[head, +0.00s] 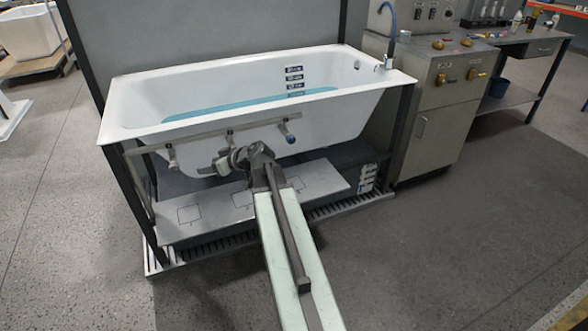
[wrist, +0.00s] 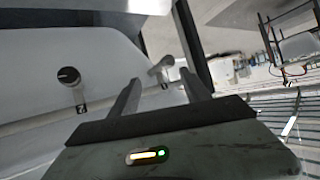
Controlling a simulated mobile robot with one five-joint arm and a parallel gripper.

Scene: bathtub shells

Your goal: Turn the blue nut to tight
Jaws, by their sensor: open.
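A small blue-grey round piece (head: 290,138), which looks like the blue nut, hangs at the right end of the rail under the tub's front rim. I cannot make out a blue nut in the wrist view. My gripper (head: 221,162) is open and empty below the rail's middle, left of and apart from the blue piece. In the wrist view my gripper (wrist: 160,82) has its two fingers spread. A pale fitting (wrist: 164,64) shows beyond them, apart from them. A dark round knob (wrist: 68,76) by a label reading 2 is left of the fingers.
The white bathtub (head: 130,122) with blue water stands in a dark frame. The rail (head: 200,133) runs along its front. A grey tray board (head: 215,205) lies below. A steel cabinet (head: 435,110) stands right. The floor (head: 450,240) at front right is clear.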

